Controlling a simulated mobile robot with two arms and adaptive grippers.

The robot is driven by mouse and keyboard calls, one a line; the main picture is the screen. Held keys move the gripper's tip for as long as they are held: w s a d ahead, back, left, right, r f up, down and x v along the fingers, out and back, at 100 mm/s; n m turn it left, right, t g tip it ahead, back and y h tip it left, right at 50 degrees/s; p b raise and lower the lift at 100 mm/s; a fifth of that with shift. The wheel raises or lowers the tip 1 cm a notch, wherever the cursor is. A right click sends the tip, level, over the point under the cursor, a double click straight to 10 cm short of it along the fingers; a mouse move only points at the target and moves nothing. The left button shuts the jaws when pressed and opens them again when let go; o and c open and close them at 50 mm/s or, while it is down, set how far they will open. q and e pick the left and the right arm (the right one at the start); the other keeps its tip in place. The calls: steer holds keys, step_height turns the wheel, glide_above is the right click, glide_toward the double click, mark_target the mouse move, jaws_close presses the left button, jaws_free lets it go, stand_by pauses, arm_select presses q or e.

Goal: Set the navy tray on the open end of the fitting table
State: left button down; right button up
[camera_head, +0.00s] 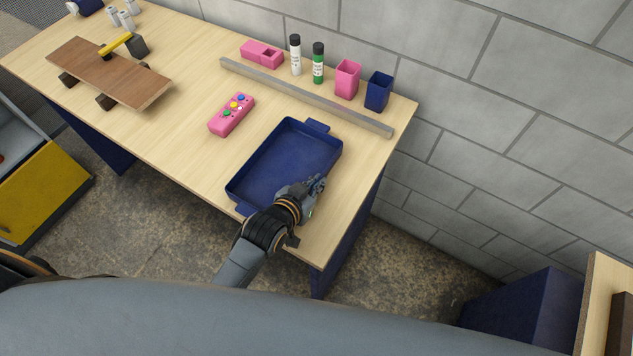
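The navy tray (278,152) lies flat and empty on the right end of a light wooden table (190,140). It has a tab handle at its far end and another at its near end. My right gripper is not in view. I cannot tell which table is the fitting table.
A grey strip (305,97) runs behind the tray, with bottles and cups behind it. A pink control box (231,115) lies left of the tray. A wooden board (108,72) lies further left. Another wooden top (598,300) shows at the lower right, beyond a floor gap.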

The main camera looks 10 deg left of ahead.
arm_select(q)
steer(key=shift+f, duration=0.1)
steer(key=c, duration=1.5)
jaws_free()
steer(key=shift+f, duration=0.1)
steer(key=shift+s+a+r, duration=0.1)
steer(key=shift+s+r, duration=0.05)
steer(key=shift+r, duration=0.1)
steer(key=b+v, duration=0.1)
steer(key=v, duration=0.9)
steer(key=shift+s, duration=0.2)
steer(key=shift+s+a+r, duration=0.2)
steer(key=shift+s+r, duration=0.2)
steer(key=shift+s, duration=0.05)
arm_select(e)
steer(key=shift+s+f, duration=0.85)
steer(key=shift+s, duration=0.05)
